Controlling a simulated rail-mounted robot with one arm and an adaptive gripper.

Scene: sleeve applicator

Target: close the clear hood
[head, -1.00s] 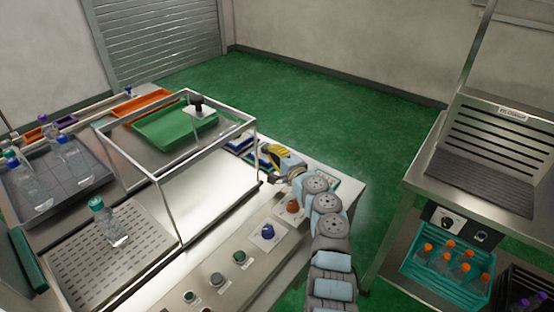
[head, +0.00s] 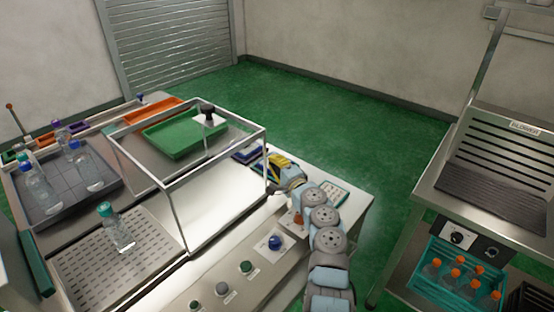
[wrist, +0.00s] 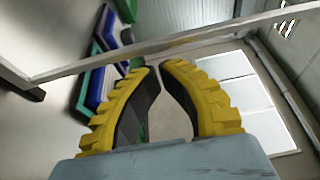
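The clear hood (head: 163,205), a see-through box with a pale metal frame, stands over the middle of the bench. Whether its lower edge is fully seated cannot be told. My gripper (head: 266,163), with yellow fingers, is just right of the hood's right side, beside its upright corner. In the wrist view my gripper (wrist: 160,66) has its fingertips almost together with nothing visible between them. A metal bar (wrist: 160,43) crosses just beyond the fingertips and looks like part of the hood frame. Contact cannot be told.
A green tray (head: 185,137) shows through the hood. A bottle (head: 118,232) stands on the perforated plate at left; several more stand on a grey tray (head: 92,187). Buttons, including a blue one (head: 275,242), line the front panel. A blower station (head: 490,190) stands at right.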

